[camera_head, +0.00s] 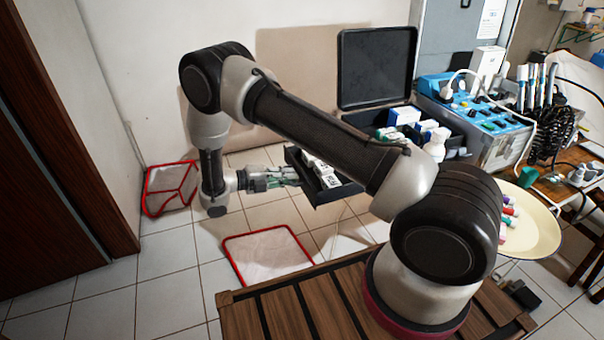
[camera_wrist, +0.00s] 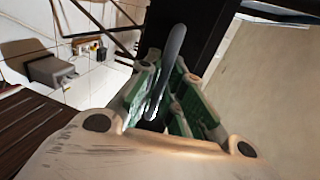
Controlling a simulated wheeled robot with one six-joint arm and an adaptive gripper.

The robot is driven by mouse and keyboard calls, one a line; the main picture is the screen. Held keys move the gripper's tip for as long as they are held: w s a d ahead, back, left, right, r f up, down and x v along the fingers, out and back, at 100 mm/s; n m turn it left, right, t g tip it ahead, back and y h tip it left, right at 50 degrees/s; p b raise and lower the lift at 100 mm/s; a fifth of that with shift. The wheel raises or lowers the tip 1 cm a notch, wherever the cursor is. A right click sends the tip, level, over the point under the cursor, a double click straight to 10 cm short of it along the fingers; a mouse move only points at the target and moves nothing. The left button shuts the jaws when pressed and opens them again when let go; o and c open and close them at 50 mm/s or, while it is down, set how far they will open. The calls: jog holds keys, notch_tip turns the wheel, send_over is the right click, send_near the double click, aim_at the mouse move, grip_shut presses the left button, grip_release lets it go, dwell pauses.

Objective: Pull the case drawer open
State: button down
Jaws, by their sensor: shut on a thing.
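The black case has its lid (camera_head: 376,68) raised, and its upper compartment holds white boxes and a bottle. The case drawer (camera_head: 331,194) sticks out to the left from under the case, with white packs lying in it. My gripper (camera_head: 292,175) is at the drawer's left front. In the wrist view my gripper (camera_wrist: 165,88) is shut on the grey curved drawer handle (camera_wrist: 173,58), with its green-padded fingers on both sides. The dark drawer front (camera_wrist: 195,30) is just beyond the handle. My arm hides part of the case and drawer in the head view.
A blue dental unit (camera_head: 480,115) stands right of the case. A round cream tray (camera_head: 545,235) holds small coloured items at the right. Red-edged white baskets or trays (camera_head: 268,255) are on the tiled floor, which is otherwise fairly clear at left.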

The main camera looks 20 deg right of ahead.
jog(key=shift+a, duration=0.75)
jog(key=c, duration=1.8)
grip_release()
jog(key=v, duration=1.2)
